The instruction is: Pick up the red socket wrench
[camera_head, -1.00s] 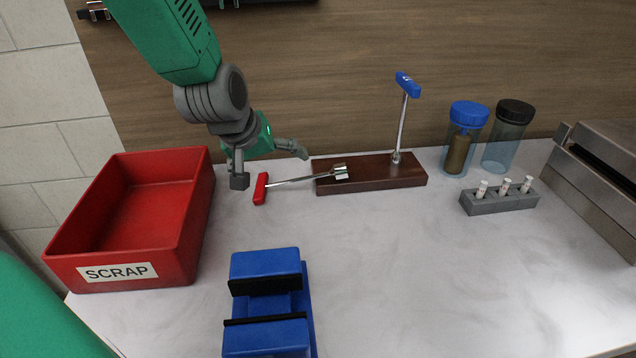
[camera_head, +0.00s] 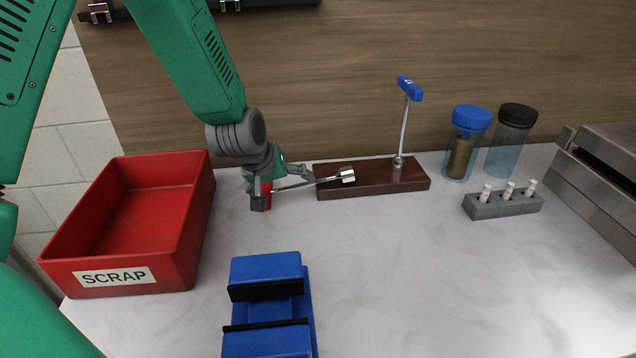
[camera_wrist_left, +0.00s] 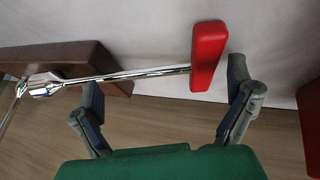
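The red socket wrench has a red bar handle (camera_wrist_left: 208,56) and a chrome shaft. Its socket end (camera_head: 347,176) rests at the dark wooden block (camera_head: 385,180), and the handle is off the block's left side. In the head view, the red handle (camera_head: 266,189) is partly hidden behind a finger of my left gripper (camera_head: 283,186). In the wrist view, my left gripper (camera_wrist_left: 165,82) is open, its fingers spread. The handle lies between them, closer to the right finger, with a gap to the left finger. A blue-handled wrench (camera_head: 410,88) stands upright in the block. My right gripper is not in view.
A red SCRAP bin (camera_head: 122,277) stands at the left. A blue fixture with black bars (camera_head: 266,268) is at the front. Lidded jars (camera_head: 468,143), a grey rack with vials (camera_head: 503,206) and a metal appliance (camera_head: 605,190) are at the right.

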